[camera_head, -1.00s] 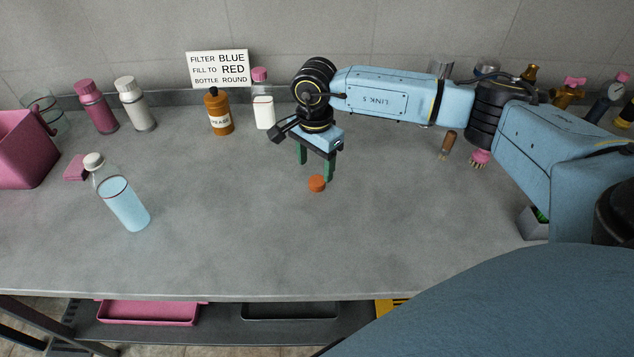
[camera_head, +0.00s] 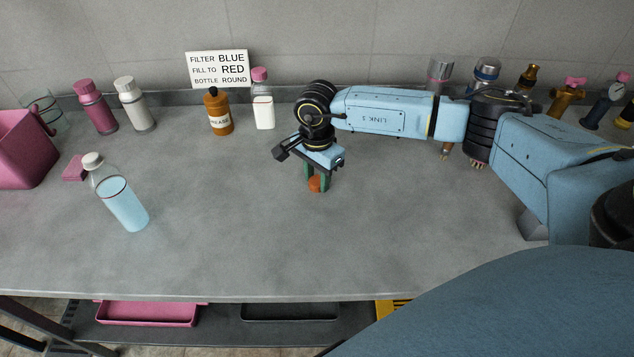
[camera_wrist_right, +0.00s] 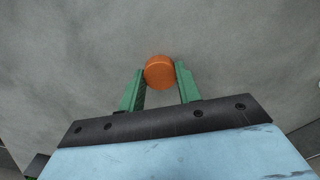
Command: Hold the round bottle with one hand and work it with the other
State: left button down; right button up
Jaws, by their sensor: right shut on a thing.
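A round clear bottle (camera_head: 125,203) with a white cap and light blue contents stands on the left of the counter. Thin dark and reddish lines ring it near its shoulder. My right gripper (camera_head: 317,185) is low over the middle of the counter, well to the right of that bottle. Its green fingers are shut on a small orange cap-like disc (camera_head: 314,184). In the right wrist view the orange disc (camera_wrist_right: 159,72) sits between the fingertips of the gripper (camera_wrist_right: 160,80). My left gripper is not in view.
A sign (camera_head: 218,69) reads filter blue, fill to red, bottle round. Before it stand a brown grease bottle (camera_head: 219,113) and a pink-capped bottle (camera_head: 263,100). A pink bin (camera_head: 22,150) is at far left. The front middle of the counter (camera_head: 260,250) is clear.

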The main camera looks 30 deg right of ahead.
aim_at(317, 180)
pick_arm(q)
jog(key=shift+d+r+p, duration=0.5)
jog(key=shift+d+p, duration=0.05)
pick_arm(e)
notch_tip(317, 180, up, 10)
dwell(0.3)
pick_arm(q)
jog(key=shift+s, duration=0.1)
pick_arm(e)
jog(key=s+a+r+n, duration=0.1)
jog(key=a+n, duration=0.2)
jog(key=n, duration=0.2)
jog(key=s+a+r+n, duration=0.1)
jog(key=s+a+n, duration=0.1)
jog(key=n, duration=0.3)
jog(key=s+a+r+n, duration=0.1)
jog(key=s+a+n, duration=0.1)
jog(key=a+n, duration=0.2)
jog(key=shift+s+r+n, duration=0.1)
jog(key=shift+s+n, duration=0.05)
jog(key=shift+n, duration=0.45)
